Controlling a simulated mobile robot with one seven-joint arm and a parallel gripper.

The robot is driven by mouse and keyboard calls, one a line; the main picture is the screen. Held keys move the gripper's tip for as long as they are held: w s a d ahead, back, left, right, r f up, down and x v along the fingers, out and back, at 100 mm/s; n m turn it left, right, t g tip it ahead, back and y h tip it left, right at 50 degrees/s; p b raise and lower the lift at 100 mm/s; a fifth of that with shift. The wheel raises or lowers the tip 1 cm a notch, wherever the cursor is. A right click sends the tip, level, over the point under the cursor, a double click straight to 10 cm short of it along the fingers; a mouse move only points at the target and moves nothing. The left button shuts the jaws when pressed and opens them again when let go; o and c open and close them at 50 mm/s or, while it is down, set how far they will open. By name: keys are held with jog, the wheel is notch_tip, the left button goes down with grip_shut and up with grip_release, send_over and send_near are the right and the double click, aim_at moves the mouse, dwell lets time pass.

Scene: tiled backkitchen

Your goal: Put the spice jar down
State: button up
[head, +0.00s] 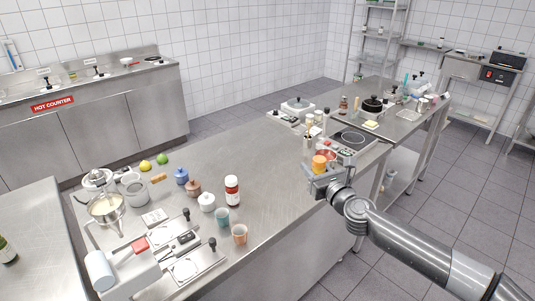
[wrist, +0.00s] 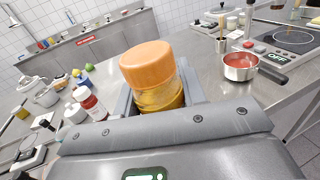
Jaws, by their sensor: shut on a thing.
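The spice jar (wrist: 156,90) has an orange lid and a yellow-orange body. It fills the middle of the wrist view and stands roughly upright, slightly tilted in that picture. My gripper (head: 320,174) is shut on it, with a grey finger on each side of the body. The jar also shows in the head view (head: 319,163), at the right front edge of the steel counter (head: 275,205). The jar's lower part is hidden behind my gripper, so I cannot tell whether its base touches the counter.
A small red-filled pan (wrist: 240,66) stands close to the jar, beside a cooktop (wrist: 288,38). A red bottle (head: 232,190), several small pots and two cups stand farther left. Bare counter lies between the bottle and my gripper.

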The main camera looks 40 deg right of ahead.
jog(key=shift+s+r, duration=0.15)
jog(key=shift+r, duration=0.05)
